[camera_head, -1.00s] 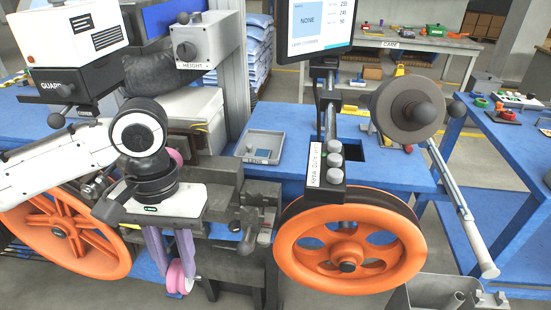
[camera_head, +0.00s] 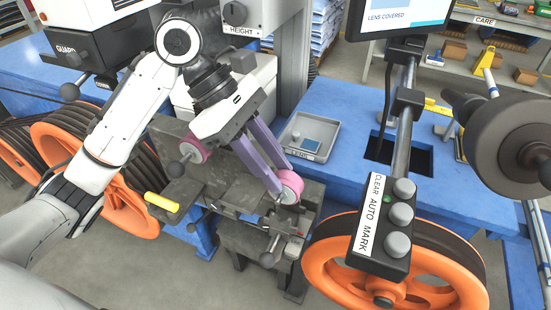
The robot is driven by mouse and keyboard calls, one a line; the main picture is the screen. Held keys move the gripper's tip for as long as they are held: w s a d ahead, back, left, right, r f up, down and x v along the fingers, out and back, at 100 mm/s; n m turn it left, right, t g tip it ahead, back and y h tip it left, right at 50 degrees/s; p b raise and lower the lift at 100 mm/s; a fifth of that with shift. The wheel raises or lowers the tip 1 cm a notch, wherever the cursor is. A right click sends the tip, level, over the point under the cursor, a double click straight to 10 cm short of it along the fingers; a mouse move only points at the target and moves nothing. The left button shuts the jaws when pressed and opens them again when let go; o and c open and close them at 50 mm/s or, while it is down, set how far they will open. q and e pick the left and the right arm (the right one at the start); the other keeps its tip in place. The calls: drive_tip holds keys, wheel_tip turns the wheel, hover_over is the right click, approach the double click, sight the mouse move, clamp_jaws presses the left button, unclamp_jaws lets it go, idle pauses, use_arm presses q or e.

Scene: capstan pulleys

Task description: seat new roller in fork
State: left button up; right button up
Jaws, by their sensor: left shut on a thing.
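My left gripper (camera_head: 279,188) reaches in from the left and slants down to the right. Its purple fingers are shut on a pink roller (camera_head: 291,186) with a pale hub. The held roller is over the right part of the dark metal machine bed (camera_head: 238,180); I cannot tell whether it touches anything there. Another pink roller (camera_head: 193,151) shows behind the gripper at the left of the bed, beside a grey knob. I cannot make out the fork clearly; the fingers and roller cover part of the bed. My right gripper is not in view.
A grey tray marked LENS (camera_head: 327,152) sits on the blue table (camera_head: 345,185) just beyond the held roller. A button box (camera_head: 385,228) and an orange wheel (camera_head: 330,265) stand at the right front. A yellow handle (camera_head: 162,202) sticks out at the left.

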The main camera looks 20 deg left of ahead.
use_arm(q)
drive_tip(key=shift+f, duration=2.35)
drive_tip(key=shift+d+f, duration=0.1)
drive_tip(key=shift+f, duration=0.65)
drive_tip(key=o, duration=1.2)
drive_tip(key=v, duration=0.7)
drive_tip(key=shift+r, duration=0.25)
